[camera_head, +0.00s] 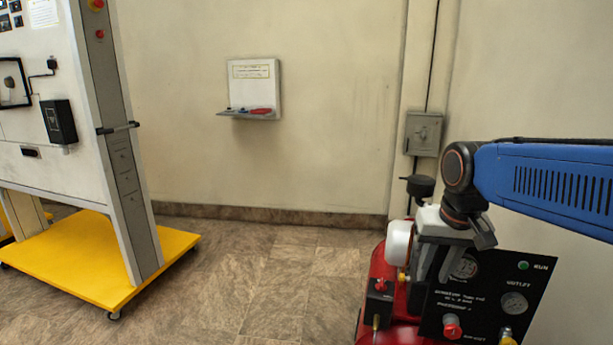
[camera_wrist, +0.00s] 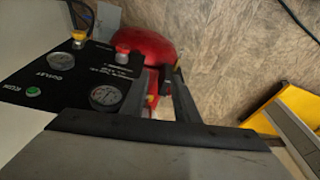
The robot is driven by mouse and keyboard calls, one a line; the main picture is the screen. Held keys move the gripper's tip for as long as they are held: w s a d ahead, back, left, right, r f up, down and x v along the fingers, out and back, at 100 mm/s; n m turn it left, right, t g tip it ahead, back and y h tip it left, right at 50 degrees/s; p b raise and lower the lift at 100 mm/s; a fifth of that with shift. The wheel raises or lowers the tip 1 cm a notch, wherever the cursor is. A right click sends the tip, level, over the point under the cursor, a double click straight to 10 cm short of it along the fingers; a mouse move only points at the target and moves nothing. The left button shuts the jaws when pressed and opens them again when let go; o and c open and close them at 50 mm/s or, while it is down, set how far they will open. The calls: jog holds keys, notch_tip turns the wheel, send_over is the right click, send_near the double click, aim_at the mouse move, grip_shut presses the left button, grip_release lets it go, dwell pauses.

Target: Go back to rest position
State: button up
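My gripper (camera_head: 432,280) hangs pointing down in front of the red compressor (camera_head: 381,268), at the lower right of the head view. Its two fingers look parted, with no object seen between them. In the wrist view my gripper (camera_wrist: 160,78) shows near the middle, its dark fingers apart, with red and yellow parts of the compressor (camera_wrist: 145,48) showing behind them. Whether a finger touches the compressor cannot be told. My blue forearm comes in from the right edge.
The compressor's black panel (camera_head: 478,300) carries gauges, a green RUN light and a red knob (camera_head: 452,328). A trainer board on a yellow wheeled base (camera_head: 75,262) stands left. A wall shelf (camera_head: 250,114) and grey electrical box (camera_head: 424,133) are behind. The middle floor (camera_head: 270,270) is clear.

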jog(key=s+d+f+t, duration=0.1)
jog(key=s+f, duration=0.2)
jog(key=s, duration=0.4)
jog(key=s+d+f+n+t, duration=0.1)
jog(key=s+f, duration=0.3)
jog(key=s, duration=0.3)
jog(key=shift+s+f+n, duration=0.3)
